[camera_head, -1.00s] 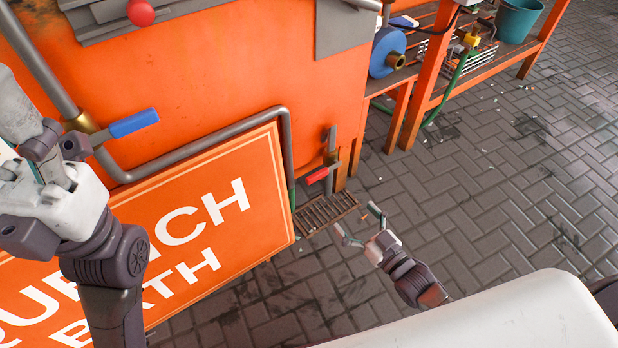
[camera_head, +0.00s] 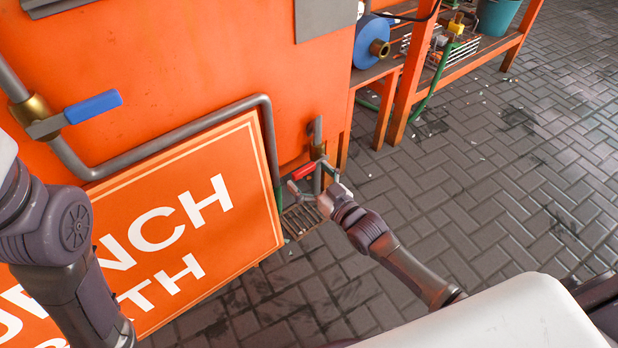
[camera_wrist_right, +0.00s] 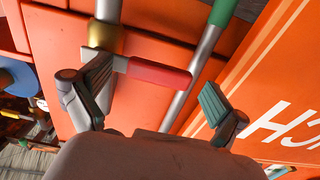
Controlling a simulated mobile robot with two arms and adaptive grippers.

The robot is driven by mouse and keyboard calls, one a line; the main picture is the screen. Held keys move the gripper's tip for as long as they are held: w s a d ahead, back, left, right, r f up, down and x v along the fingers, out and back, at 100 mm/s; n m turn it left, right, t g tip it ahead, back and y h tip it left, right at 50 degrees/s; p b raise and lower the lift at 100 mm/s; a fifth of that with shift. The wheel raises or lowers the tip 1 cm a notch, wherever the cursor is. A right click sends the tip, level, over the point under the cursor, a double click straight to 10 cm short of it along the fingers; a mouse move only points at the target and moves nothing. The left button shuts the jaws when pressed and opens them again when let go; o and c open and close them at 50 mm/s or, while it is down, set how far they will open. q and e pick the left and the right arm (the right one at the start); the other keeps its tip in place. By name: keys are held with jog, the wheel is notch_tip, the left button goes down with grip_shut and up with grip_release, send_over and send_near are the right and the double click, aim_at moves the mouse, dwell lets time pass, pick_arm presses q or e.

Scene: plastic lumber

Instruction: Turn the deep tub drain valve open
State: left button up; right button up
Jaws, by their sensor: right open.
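The drain valve's red handle (camera_head: 304,171) is on a grey vertical pipe (camera_head: 318,130) with a brass fitting, low on the orange tub (camera_head: 230,60), above a floor grate. In the right wrist view the red handle (camera_wrist_right: 160,74) points right from the brass fitting (camera_wrist_right: 105,38). My right gripper (camera_head: 307,177) is open at the handle. In the wrist view its fingers (camera_wrist_right: 156,88) stand on either side of the handle, with a gap at the handle's free end. Whether either finger touches it is unclear. My left arm shows at the left edge, its gripper out of view.
A blue-handled valve (camera_head: 93,107) sits higher on the tub's piping. An orange lettered sign (camera_head: 150,220) stands left of the drain pipe. A grate (camera_head: 301,219) lies below.

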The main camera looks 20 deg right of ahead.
jog(key=shift+r, duration=0.15)
jog(key=c, duration=1.7)
jog(key=shift+r, duration=0.1)
